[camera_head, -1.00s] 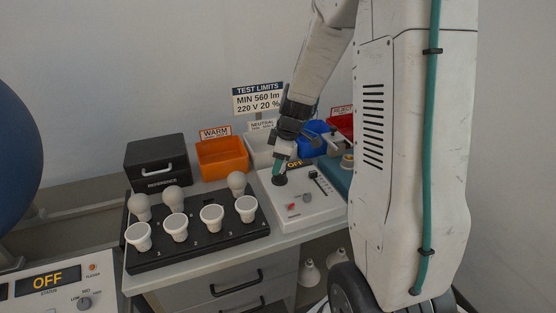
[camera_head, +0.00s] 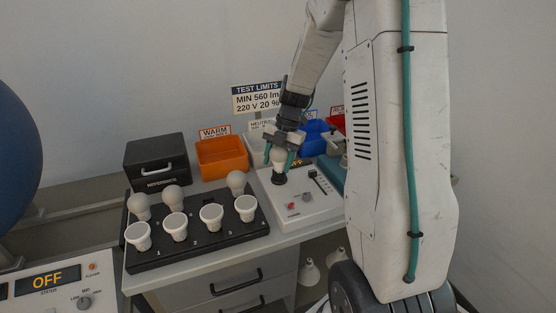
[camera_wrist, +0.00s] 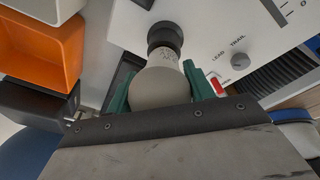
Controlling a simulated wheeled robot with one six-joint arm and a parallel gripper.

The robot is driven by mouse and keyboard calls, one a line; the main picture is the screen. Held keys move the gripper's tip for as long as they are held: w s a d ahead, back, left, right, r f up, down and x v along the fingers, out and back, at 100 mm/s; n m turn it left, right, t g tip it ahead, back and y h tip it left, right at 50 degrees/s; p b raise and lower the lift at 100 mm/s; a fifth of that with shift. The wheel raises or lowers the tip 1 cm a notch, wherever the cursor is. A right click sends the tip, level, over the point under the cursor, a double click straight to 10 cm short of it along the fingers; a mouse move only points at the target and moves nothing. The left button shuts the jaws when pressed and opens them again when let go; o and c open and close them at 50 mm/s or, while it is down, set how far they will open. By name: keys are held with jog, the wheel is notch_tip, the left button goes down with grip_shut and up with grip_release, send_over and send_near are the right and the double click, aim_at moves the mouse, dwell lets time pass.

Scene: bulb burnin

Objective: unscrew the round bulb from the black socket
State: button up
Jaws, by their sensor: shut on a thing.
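The round bulb (camera_head: 278,157) stands upright at the black socket (camera_head: 279,178) on the white tester panel. In the wrist view the bulb (camera_wrist: 160,84) lies between green fingers, with its printed neck toward the black socket (camera_wrist: 165,36). Its base is at or in the socket; how deep it sits I cannot tell. My gripper (camera_head: 280,156) comes down from above and is shut on the bulb's globe, with one finger on each side. The wrist view also shows my gripper (camera_wrist: 165,92).
A black rack (camera_head: 205,238) with several white bulbs stands left of the tester (camera_head: 318,206). Behind are an orange bin (camera_head: 222,155), a blue bin (camera_head: 313,138), a red bin (camera_head: 337,122) and a black box (camera_head: 155,161). A limits sign (camera_head: 257,98) stands behind the tester.

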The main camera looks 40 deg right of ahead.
jog(key=o, duration=0.9)
jog(key=shift+c, duration=0.2)
jog(key=m+t, duration=0.1)
jog(key=m, duration=0.5)
jog(key=shift+t+h, duration=0.3)
jog(key=shift+t, duration=0.1)
jog(key=m, duration=0.3)
jog(key=m+t+h, duration=0.1)
jog(key=m, duration=0.2)
jog(key=shift+w+d, duration=0.15)
jog(key=m, duration=0.2)
jog(key=m+h, duration=0.1)
jog(key=m, duration=0.2)
jog(key=shift+w+m+h, duration=0.1)
jog(key=shift+m+h, duration=0.2)
jog(key=m+h, duration=0.1)
jog(key=m, duration=0.4)
jog(key=shift+d, duration=0.2)
